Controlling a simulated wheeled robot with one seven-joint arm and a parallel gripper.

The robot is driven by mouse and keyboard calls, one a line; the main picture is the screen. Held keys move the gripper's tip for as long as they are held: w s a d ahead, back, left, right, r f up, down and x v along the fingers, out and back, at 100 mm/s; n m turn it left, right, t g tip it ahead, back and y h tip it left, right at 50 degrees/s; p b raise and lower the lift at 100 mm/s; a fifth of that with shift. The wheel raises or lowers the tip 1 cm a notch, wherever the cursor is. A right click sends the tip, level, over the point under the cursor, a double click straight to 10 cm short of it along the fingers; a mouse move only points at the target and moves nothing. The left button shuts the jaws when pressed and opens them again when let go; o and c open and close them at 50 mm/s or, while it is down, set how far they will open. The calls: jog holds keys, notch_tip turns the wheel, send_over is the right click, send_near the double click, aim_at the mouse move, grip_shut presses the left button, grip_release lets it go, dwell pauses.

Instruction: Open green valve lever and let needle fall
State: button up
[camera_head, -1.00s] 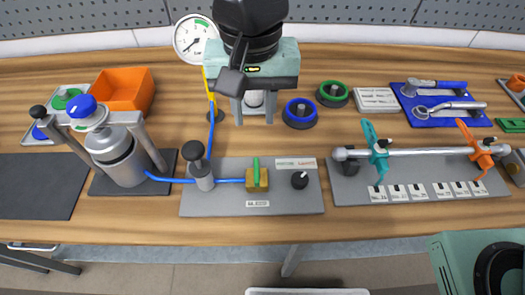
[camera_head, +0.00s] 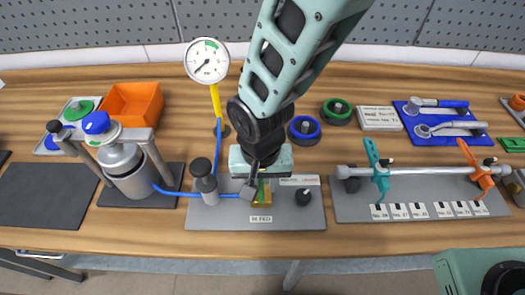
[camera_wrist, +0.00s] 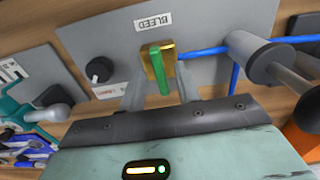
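The green valve lever (camera_wrist: 160,72) sits on a brass valve block (camera_wrist: 151,60) beside the BLEED label. In the head view the lever (camera_head: 261,186) is mostly hidden by my gripper; its handle lies across the line of the blue hose (camera_head: 180,193). My gripper (camera_wrist: 158,88) is open, its fingers on either side of the lever in the wrist view; I see gaps and no clear contact. The pressure gauge (camera_head: 207,61) shows a white dial with a green arc at the top; its thin dark needle appears to point lower left, away from the green.
A black knob (camera_head: 304,197) stands right of the valve, and a grey hose fitting (camera_head: 203,180) left of it. A metal pot (camera_head: 128,170) stands farther left. Blue and green rings (camera_head: 304,130) lie behind. A rail with teal and orange levers (camera_head: 425,171) is at right.

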grip_shut()
